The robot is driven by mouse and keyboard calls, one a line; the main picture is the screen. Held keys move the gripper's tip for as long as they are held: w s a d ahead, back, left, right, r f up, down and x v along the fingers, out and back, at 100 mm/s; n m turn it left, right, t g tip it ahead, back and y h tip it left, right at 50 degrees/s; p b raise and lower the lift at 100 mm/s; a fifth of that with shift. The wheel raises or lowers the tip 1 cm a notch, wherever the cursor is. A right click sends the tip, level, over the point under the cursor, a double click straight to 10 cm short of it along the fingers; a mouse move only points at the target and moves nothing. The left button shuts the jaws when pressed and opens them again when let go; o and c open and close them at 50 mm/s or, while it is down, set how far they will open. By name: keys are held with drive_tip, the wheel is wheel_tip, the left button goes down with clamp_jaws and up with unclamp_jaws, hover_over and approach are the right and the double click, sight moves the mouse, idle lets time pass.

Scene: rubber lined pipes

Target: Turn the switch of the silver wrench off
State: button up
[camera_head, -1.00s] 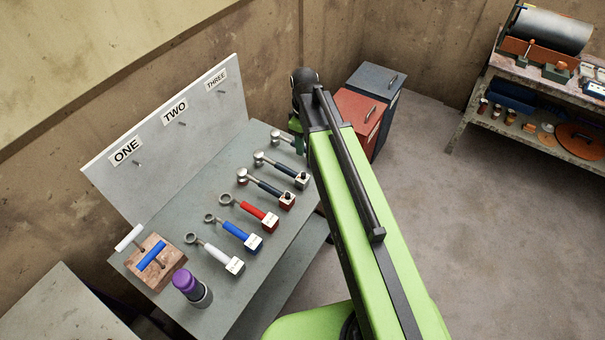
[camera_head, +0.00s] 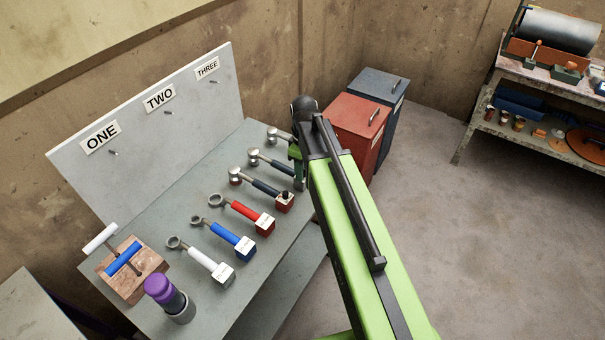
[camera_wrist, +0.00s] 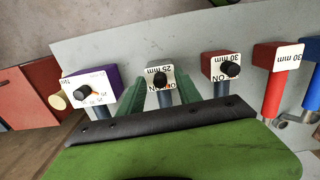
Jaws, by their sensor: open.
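Three silver-headed wrenches with dark handles lie on the grey bench: a near one (camera_head: 258,184), a middle one (camera_head: 265,158) and a far one (camera_head: 277,135). Which is meant by the silver wrench is not clear. My gripper (camera_wrist: 163,82) is open, its green fingers on either side of the block marked 25 mm (camera_wrist: 158,70). That block has a black knob switch; its lettering is partly hidden. I cannot tell whether the fingers touch it. My gripper end (camera_head: 297,165) hides the middle wrench's block in the head view.
A red-sided block with an ON knob (camera_wrist: 226,70) is just right of my gripper, and a purple block with a dial (camera_wrist: 92,90) is left. Red (camera_head: 245,213), blue (camera_head: 228,236) and white (camera_head: 207,261) wrenches lie nearer. Red and grey cabinets (camera_head: 356,125) stand behind.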

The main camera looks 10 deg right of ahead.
clamp_jaws()
drive_tip(key=shift+a, duration=0.2)
drive_tip(key=shift+d, duration=0.1)
drive_tip(key=shift+d+m, duration=0.1)
drive_tip(key=shift+m, duration=0.3)
drive_tip(key=m, duration=0.4)
drive_tip(key=shift+m, duration=0.3)
drive_tip(key=m, duration=0.6)
drive_tip(key=shift+y, duration=0.4)
drive_tip(key=shift+m, duration=0.4)
